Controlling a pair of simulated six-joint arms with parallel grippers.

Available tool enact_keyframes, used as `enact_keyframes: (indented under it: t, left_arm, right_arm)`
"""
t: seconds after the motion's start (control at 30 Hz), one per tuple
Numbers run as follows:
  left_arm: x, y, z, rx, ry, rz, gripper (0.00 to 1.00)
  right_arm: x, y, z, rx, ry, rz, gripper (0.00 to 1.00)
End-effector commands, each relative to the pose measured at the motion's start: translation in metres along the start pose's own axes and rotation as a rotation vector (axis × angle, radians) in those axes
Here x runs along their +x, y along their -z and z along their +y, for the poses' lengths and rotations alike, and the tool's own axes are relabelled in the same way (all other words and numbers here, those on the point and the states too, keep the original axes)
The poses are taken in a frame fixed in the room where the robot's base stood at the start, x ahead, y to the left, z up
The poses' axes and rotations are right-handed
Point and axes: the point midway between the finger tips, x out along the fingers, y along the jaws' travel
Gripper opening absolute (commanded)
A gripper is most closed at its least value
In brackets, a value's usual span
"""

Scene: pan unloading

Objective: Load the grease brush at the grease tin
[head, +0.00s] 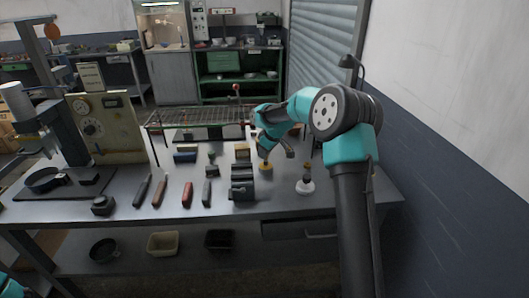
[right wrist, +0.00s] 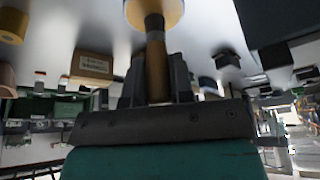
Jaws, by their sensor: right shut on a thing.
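My right gripper (head: 267,150) is shut on the grease brush, above the right half of the bench. In the right wrist view, the brush's wooden handle (right wrist: 156,78) stands between the two fingers (right wrist: 155,72), with a dark collar at its far end. That end meets a round yellow-orange thing, apparently the grease tin (right wrist: 152,10). It shows as a small yellow disc (head: 265,167) in the head view, just below the gripper. The bristles are hidden, and I cannot tell how deep they are. Only a teal bit of my left arm shows at the lower left corner.
A dark block-like fixture (head: 242,182) stands just left of the tin. A small white-based thing (head: 306,187) stands to the right. Several hand tools lie further left, including a red-handled one (head: 187,194). A wire rack (head: 200,117) stands behind.

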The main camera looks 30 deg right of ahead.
Motion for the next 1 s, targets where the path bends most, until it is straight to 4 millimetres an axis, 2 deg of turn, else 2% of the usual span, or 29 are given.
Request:
enact_keyframes:
  t: [1.0]
  left_arm:
    - [0.0, 0.0, 0.0, 0.0, 0.0, 0.0, 0.41]
  right_arm:
    - [0.0074, -0.0031, 0.0001, 0.0, 0.0, 0.0, 0.0]
